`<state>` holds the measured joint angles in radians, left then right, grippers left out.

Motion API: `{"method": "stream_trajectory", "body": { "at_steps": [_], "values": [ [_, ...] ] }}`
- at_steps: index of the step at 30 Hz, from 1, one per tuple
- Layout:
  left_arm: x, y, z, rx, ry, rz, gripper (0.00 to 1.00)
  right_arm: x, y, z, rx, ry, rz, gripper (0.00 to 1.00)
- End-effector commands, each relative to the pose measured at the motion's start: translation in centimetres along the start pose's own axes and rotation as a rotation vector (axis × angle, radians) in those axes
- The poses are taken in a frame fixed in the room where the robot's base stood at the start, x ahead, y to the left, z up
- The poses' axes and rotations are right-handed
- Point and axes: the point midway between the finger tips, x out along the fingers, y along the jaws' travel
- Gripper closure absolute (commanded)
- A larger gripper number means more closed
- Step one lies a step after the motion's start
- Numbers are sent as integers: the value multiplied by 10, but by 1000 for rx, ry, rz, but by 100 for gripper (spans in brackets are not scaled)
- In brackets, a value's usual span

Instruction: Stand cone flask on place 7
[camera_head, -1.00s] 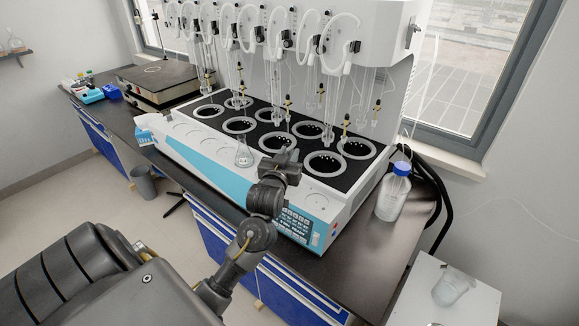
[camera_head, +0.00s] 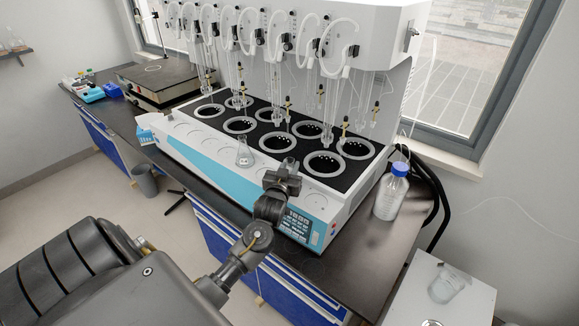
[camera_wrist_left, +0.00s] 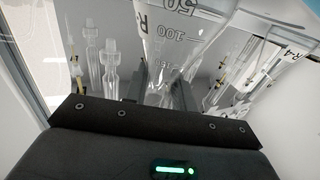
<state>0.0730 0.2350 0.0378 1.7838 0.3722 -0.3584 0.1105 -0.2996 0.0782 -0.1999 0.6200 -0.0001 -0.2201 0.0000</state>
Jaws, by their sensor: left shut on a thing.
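My left gripper (camera_head: 290,166) is over the front ledge of the white distiller (camera_head: 190,150), near its right half. In the left wrist view, a clear cone flask (camera_wrist_left: 176,42) with black volume marks sits with its neck between the fingers, and the gripper is shut on it. In the head view that flask is hidden or too faint to tell. Another clear cone flask (camera_head: 244,153) stands on the front ledge, left of the gripper. The place numbers cannot be read. My right gripper is not in view.
Ringed heating wells (camera_head: 324,163) lie behind the ledge, with glass tubes (camera_head: 330,95) hanging above them. A blue-capped bottle (camera_head: 391,192) stands on the dark bench to the right. A beaker (camera_head: 446,287) is on a white surface at the lower right.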

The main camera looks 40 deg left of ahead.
Motion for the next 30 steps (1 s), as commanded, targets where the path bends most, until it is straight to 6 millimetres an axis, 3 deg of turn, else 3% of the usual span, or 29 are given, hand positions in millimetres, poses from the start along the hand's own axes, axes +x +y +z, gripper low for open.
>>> {"method": "stream_trajectory", "body": {
  "at_steps": [5,6,10,20,25,30],
  "values": [
    [0,0,3,0,0,0,100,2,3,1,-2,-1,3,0],
    [0,0,2,0,-1,0,69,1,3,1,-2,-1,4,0],
    [0,0,2,0,-1,0,52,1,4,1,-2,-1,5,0],
    [0,0,-2,0,1,0,52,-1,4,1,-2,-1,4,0],
    [-23,0,3,0,-2,1,52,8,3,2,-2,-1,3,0],
    [-61,0,4,-2,-2,1,52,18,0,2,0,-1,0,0]
  ]
}}
